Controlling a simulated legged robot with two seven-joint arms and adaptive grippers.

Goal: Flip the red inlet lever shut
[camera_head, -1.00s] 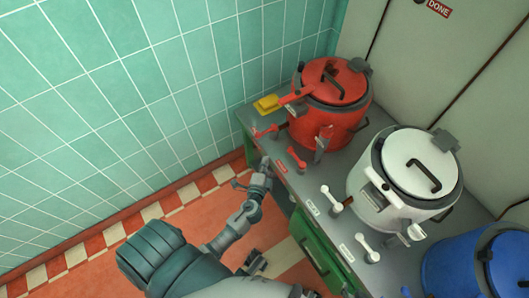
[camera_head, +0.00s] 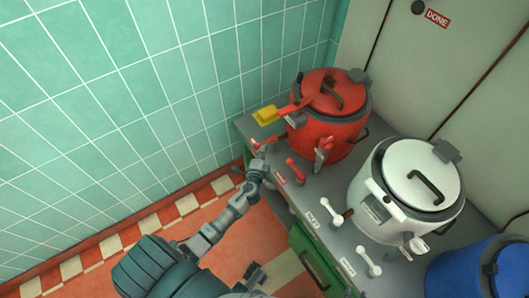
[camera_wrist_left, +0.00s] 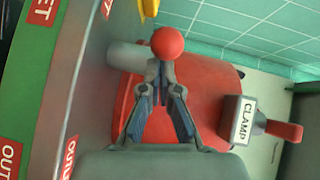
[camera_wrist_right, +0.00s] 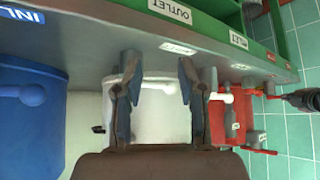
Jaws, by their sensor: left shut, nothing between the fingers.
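The red inlet lever (camera_head: 262,141) sits at the left end of the counter, in front of the red kettle (camera_head: 322,138). A second red lever (camera_head: 296,171) stands to its right. My left gripper (camera_head: 260,163) is at the counter edge, close to the inlet lever. In the left wrist view its fingertips (camera_wrist_left: 165,72) are shut and empty. A red ball knob (camera_wrist_left: 167,42) shows just beyond them, by a grey post; contact cannot be told. My right gripper (camera_wrist_right: 158,80) is open and empty, with the white kettle behind it.
A yellow-ended handle (camera_head: 265,115) sticks out left of the red kettle. The white kettle (camera_head: 375,200) and blue kettle (camera_head: 455,272) stand to the right, with white levers (camera_head: 368,262) before the white one. A tiled wall (camera_head: 150,90) rises at left.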

